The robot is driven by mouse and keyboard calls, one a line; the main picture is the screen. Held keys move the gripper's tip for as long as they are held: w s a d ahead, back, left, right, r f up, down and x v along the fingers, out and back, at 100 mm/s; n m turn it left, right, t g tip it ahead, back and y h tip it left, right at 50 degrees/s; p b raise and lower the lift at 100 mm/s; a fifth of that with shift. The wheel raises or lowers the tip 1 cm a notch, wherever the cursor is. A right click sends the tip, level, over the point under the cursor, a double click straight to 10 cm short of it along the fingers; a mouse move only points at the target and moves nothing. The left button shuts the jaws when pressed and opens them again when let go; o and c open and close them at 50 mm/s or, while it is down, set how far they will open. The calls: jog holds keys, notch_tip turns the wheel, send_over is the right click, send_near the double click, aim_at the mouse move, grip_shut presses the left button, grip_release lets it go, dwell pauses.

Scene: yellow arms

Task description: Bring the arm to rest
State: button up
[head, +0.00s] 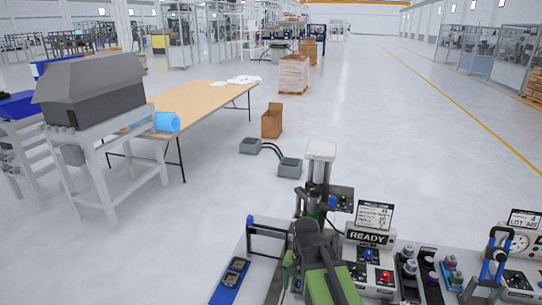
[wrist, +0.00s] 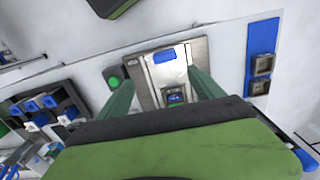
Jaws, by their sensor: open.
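My gripper (wrist: 160,80) is open in the wrist view, its two green fingers apart with nothing visibly held between them. Beyond the fingers lies a silver fixture (wrist: 193,60) with a blue-topped piece (wrist: 172,97) in it. I cannot tell how far above it the fingertips are. In the head view my green and dark arm (head: 322,265) reaches over the bench from the bottom edge, and its own links hide the fingers.
The bench (head: 262,238) carries a tall press (head: 320,165), a READY sign (head: 366,237), a blue strip (head: 226,289) with a small dark part, and a dark rack (head: 409,285). A blue handled frame (head: 487,268) stands at right.

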jog(key=shift+n, duration=0.5)
jog(key=d+f+b, duration=0.1)
jog(key=f+b, duration=0.1)
jog(key=f, duration=0.1)
jog(key=s+d+f+b, duration=0.1)
jog(key=d+f+b, duration=0.1)
jog(key=f+b, duration=0.1)
jog(key=s+d+f+b, duration=0.1)
jog(key=d+f+b, duration=0.1)
jog(key=f+b, duration=0.1)
jog(key=shift+s+d+f, duration=0.1)
jog(key=shift+s+f, duration=0.05)
jog(key=shift+f, duration=0.7)
jog(key=shift+s+d+r+n, duration=0.2)
jog(key=shift+s+r+n, duration=0.1)
jog(key=shift+n, duration=0.4)
jog(key=shift+a+r+n+p, duration=0.1)
jog(key=shift+r+n+p, duration=0.15)
jog(key=shift+n+p, duration=0.35)
